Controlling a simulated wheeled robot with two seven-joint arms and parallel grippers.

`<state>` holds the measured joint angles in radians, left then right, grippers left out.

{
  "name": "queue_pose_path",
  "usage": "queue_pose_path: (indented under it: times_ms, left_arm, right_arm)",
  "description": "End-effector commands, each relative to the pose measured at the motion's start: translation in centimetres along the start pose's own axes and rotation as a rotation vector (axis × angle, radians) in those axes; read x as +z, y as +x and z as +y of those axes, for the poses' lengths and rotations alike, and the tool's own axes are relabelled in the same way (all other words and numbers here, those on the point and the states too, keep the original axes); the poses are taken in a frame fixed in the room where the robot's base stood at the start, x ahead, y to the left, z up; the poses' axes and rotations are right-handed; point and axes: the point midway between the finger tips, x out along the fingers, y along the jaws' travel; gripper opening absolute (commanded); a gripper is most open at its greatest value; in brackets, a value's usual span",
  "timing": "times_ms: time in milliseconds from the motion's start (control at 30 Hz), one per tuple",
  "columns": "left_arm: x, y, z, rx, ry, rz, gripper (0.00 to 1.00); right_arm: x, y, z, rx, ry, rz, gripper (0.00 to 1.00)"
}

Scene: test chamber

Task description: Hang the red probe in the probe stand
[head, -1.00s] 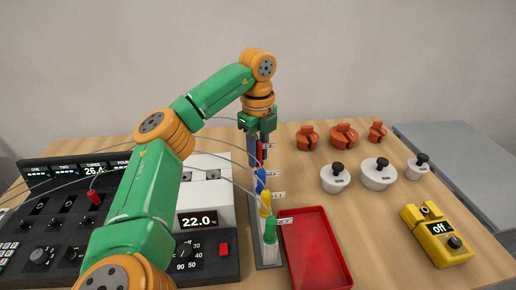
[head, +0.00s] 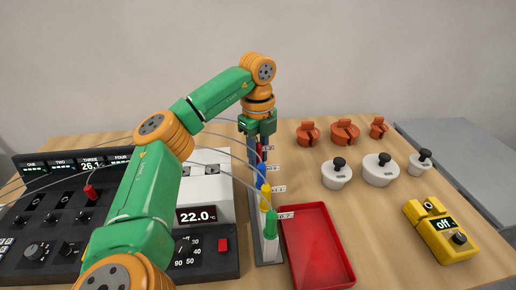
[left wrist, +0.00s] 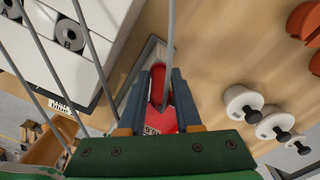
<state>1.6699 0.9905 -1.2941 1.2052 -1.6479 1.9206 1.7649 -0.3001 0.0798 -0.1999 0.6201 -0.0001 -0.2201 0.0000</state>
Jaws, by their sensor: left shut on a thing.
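The red probe (head: 259,149) is between the fingers of my left gripper (head: 259,145), at the far end of the probe stand (head: 268,258). The left wrist view shows the red probe (left wrist: 157,86) held between the two dark fingers (left wrist: 160,95). My gripper hides much of it, so I cannot tell whether it sits in its slot. Blue (head: 262,172), yellow (head: 266,197) and green (head: 270,232) probes hang along the stand, nearer to me. My right gripper is not in view.
A red tray (head: 338,282) lies right of the stand. A white unit (head: 209,184) and a black control panel (head: 95,215) stand left. Orange weights (head: 345,131), white knobbed weights (head: 379,172) and a yellow meter (head: 440,235) are on the right. Thin cables cross near my arm.

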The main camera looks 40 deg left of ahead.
Motion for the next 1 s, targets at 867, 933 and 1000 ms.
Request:
queue_pose_path:
  times_ms: [867, 933, 1000]
  left_arm:
    - [0.0, -4.0, -0.1, -0.003, -0.001, -0.001, 0.68]
    - [0.0, -5.5, 0.0, -0.003, 0.000, -0.001, 0.68]
    - [0.0, -6.3, 0.0, -0.001, 0.000, -0.001, 0.68]
  right_arm:
    - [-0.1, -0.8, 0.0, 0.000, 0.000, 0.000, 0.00]
    - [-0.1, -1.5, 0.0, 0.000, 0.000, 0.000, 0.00]
    - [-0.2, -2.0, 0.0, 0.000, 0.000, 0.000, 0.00]
